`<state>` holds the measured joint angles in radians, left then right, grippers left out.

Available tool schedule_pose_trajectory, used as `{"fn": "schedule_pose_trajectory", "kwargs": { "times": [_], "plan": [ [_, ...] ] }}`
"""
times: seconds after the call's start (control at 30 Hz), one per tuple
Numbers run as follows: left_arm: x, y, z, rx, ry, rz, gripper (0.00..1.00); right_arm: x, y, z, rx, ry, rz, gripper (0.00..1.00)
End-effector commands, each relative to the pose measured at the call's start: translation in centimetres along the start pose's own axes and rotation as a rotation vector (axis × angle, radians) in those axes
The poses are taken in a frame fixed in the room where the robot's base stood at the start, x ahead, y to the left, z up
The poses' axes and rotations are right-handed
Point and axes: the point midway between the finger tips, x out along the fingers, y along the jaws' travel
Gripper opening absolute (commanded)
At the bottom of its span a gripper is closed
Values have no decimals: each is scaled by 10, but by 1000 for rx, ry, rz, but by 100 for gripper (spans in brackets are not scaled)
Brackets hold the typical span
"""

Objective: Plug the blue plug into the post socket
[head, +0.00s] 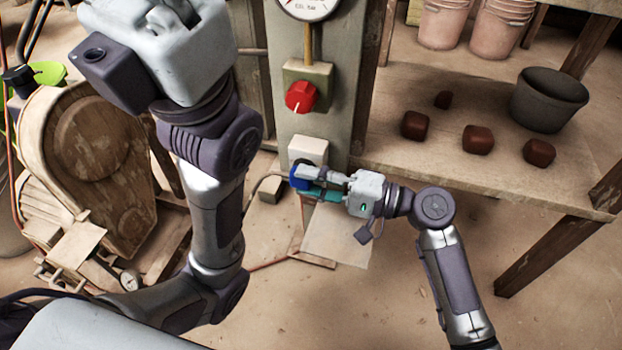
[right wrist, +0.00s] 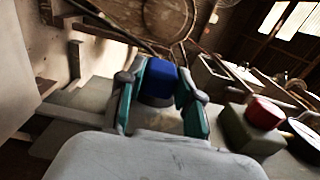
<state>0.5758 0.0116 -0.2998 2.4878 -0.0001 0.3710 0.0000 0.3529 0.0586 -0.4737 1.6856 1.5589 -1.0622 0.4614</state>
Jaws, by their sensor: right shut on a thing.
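The blue plug (head: 297,176) is held between the fingers of my right gripper (head: 318,185), at the front of the grey post (head: 337,110). In the right wrist view, the plug (right wrist: 160,78) sits between the two teal fingers. A pale socket box (head: 309,150) is on the post, directly above and behind the plug. The plug and fingers cover its lower part, so I cannot tell whether the plug is in it. The body of my left gripper is at the top left of the head view, its fingertips cut off.
A red knob (head: 300,96) on a box is higher on the post, below a gauge (head: 307,5). A shelf (head: 440,165) with reddish-brown lumps and a dark bucket (head: 548,100) is at right. Wooden machinery (head: 95,150) stands left. A cable runs behind the plug.

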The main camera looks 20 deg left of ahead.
Motion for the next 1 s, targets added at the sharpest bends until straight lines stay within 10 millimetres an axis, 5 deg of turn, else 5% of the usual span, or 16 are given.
{"fn": "schedule_pose_trajectory", "kwargs": {
  "times": [0.83, 0.87, 1.0],
  "plan": [
    [1, 1, -2, 1, 6, 4, 21, 0, 0, -9, 0, 1, -1, 0],
    [1, 1, -2, 1, 6, 4, 21, 0, -1, -9, 0, 1, -1, 39],
    [1, 1, -2, 1, 6, 4, 21, 0, 0, -9, 0, 1, -1, 63]
  ]
}}
